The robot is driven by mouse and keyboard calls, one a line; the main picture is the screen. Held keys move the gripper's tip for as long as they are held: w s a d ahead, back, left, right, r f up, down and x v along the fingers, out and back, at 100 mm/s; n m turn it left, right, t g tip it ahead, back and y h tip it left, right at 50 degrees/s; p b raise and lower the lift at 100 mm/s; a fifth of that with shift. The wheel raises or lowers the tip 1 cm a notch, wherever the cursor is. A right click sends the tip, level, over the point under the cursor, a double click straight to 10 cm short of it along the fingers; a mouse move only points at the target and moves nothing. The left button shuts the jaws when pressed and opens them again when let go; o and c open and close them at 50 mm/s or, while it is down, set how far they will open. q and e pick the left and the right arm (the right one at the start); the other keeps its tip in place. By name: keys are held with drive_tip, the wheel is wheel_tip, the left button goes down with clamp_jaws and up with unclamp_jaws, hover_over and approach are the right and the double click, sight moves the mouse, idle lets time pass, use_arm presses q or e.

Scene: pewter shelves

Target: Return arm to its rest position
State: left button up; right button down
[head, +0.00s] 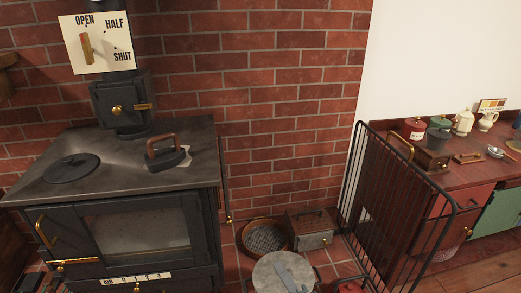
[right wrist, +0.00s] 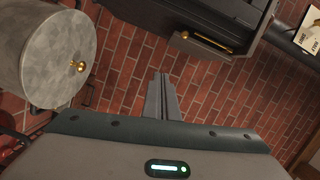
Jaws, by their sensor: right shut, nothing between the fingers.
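My right gripper (head: 282,266) shows at the bottom of the head view, in front of a grey round lidded bin (head: 265,275). My left gripper is not in view.
A black stove (head: 120,215) with a flat iron (head: 165,152) stands left. A black railing (head: 352,185) and a wooden counter (head: 470,178) are right.

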drive_tip(key=s+d+f+n+g+h, duration=0.15)
drive_tip(key=s+f, duration=0.25)
drive_tip(key=f, duration=0.6)
drive_tip(key=s+d+f+n+g+h, duration=0.1)
drive_tip(key=s+d+f+n+g, duration=0.2)
drive_tip(key=f, duration=0.7)
drive_tip(key=s+d+f+n+g+h, duration=0.15)
drive_tip(key=s+f, duration=0.35)
drive_tip(key=f, duration=0.5)
drive_tip(key=s+d+f+n+g, duration=0.2)
drive_tip(key=s+d+f+n, duration=0.1)
drive_tip(key=s+f, duration=0.6)
drive_tip(key=s+d+f+n+g+h, duration=0.1)
drive_tip(key=s+d+f+n+g, duration=0.1)
drive_tip(key=s+f, duration=0.7)
drive_tip(key=s+d+n, duration=0.1)
drive_tip(key=s+n, duration=0.1)
drive_tip(key=s, duration=0.3)
drive_tip(key=shift+d, duration=0.25)
drive_tip(key=shift+w+r+h, duration=0.1)
drive_tip(key=shift+h, duration=0.2)
